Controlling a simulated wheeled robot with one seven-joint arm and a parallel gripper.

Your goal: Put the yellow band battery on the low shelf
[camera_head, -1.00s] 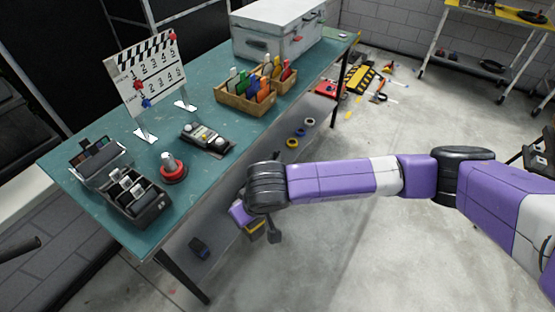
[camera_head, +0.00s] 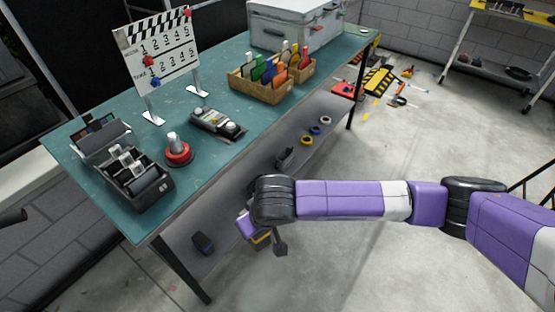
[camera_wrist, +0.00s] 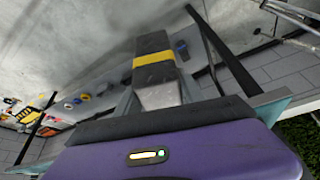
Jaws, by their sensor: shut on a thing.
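The yellow band battery (camera_wrist: 154,62), a dark block with a yellow stripe, is held between my gripper's fingers (camera_wrist: 157,90) in the wrist view. In the head view its yellow band (camera_head: 261,238) shows just below my purple gripper (camera_head: 256,233), partly hidden by the wrist. The low shelf (camera_head: 228,212) is the grey board under the green table. My gripper appears beside the shelf's front edge; whether the battery touches the shelf I cannot tell.
A dark block (camera_head: 203,243) sits at the shelf's near end, and another dark item (camera_head: 287,157) and several tape rolls (camera_head: 307,139) lie farther along. A table leg (camera_head: 182,272) stands at the near corner. The green tabletop (camera_head: 220,165) is above.

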